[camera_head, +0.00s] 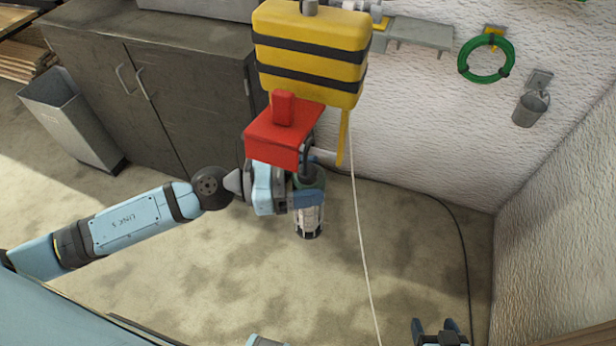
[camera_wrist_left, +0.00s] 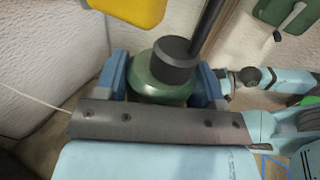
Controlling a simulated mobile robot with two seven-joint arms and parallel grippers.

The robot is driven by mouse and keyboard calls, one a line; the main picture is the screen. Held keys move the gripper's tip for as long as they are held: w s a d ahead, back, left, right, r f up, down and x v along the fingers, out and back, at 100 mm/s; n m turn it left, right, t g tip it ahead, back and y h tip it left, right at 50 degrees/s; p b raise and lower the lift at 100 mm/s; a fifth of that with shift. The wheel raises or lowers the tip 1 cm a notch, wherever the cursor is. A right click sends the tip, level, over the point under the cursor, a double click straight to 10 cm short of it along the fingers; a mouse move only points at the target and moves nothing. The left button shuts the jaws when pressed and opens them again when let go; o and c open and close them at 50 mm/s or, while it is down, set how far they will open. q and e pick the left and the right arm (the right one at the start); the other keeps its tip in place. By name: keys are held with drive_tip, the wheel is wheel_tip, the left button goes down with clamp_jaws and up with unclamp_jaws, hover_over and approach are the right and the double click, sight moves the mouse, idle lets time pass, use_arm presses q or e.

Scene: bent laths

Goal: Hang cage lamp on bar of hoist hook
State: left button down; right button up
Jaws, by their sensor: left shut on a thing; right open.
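The cage lamp (camera_head: 309,218) has a green top, a pale caged body and a dark lower end. It hangs roughly upright in my left gripper (camera_head: 305,195), which is shut on it just below the red block (camera_head: 283,135) of the hoist (camera_head: 311,50). In the left wrist view the lamp's green housing (camera_wrist_left: 158,88) and black cap sit between the blue fingers. A dark curved piece (camera_head: 307,158) shows above the lamp beside the red block; whether it touches the hoist's bar cannot be told. My right gripper (camera_head: 440,330) is open and empty at the bottom edge.
A grey cabinet (camera_head: 165,85) stands behind on the left, with a grey bin (camera_head: 70,120) beside it. A green hose ring (camera_head: 486,60) and a small bucket (camera_head: 531,108) hang on the white wall. A pale cord (camera_head: 358,230) hangs down right of the lamp.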

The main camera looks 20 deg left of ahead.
use_arm(q)
drive_tip(key=shift+r, duration=0.1)
use_arm(e)
drive_tip(key=shift+r, duration=0.1)
use_arm(q)
drive_tip(key=shift+c, duration=0.7)
unclamp_jaws()
use_arm(e)
drive_tip(key=shift+r, duration=0.1)
use_arm(q)
drive_tip(key=shift+s+a+f, duration=0.1)
drive_tip(key=shift+a+f, duration=0.1)
drive_tip(key=b+v, duration=0.6)
drive_tip(key=v, duration=0.7)
drive_tip(key=shift+a+r, duration=0.15)
drive_tip(key=shift+r, duration=0.1)
use_arm(e)
drive_tip(key=shift+w+a+f, duration=0.1)
drive_tip(key=shift+w+f, duration=0.05)
drive_tip(key=shift+f, duration=1.15)
drive_tip(key=shift+w+a+f, duration=0.1)
drive_tip(key=shift+f, duration=1.2)
